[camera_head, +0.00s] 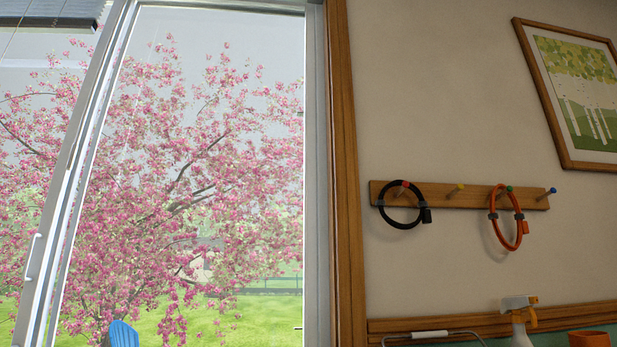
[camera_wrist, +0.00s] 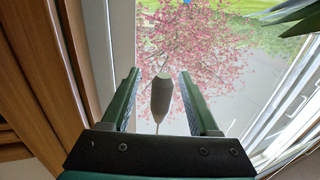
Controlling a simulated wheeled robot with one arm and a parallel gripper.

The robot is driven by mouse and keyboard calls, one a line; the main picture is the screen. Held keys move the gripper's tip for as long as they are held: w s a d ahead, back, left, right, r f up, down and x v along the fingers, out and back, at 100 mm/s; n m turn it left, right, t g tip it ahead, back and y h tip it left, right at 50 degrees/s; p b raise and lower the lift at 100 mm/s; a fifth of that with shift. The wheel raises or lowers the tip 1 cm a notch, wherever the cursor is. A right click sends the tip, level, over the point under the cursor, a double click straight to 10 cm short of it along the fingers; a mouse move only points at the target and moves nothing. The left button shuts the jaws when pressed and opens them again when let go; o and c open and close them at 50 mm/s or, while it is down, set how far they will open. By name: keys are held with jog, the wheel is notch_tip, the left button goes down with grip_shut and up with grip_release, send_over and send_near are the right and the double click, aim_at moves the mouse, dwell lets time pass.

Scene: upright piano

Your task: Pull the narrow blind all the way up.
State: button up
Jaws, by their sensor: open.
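In the wrist view my gripper (camera_wrist: 160,73) is open, with one green finger on each side of a grey pull knob (camera_wrist: 162,97). The knob hangs on a thin cord and shows a gap to both fingers. In the head view a dark blind (camera_head: 48,23) shows at the top left, with thin cords near it. I cannot tell whether it is the narrow blind or whether the knob's cord belongs to it. My gripper and the knob do not show in the head view.
A tilted white window frame (camera_head: 75,180) stands at the left. A wooden peg rail (camera_head: 460,196) holds a black ring (camera_head: 381,211) and an orange ring (camera_head: 522,230). A spray bottle (camera_head: 520,318) and an orange container (camera_head: 590,339) stand below. Green leaves (camera_wrist: 290,14) show in the wrist view.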

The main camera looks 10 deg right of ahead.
jog(key=shift+s, duration=0.1)
jog(key=shift+v, duration=2.4)
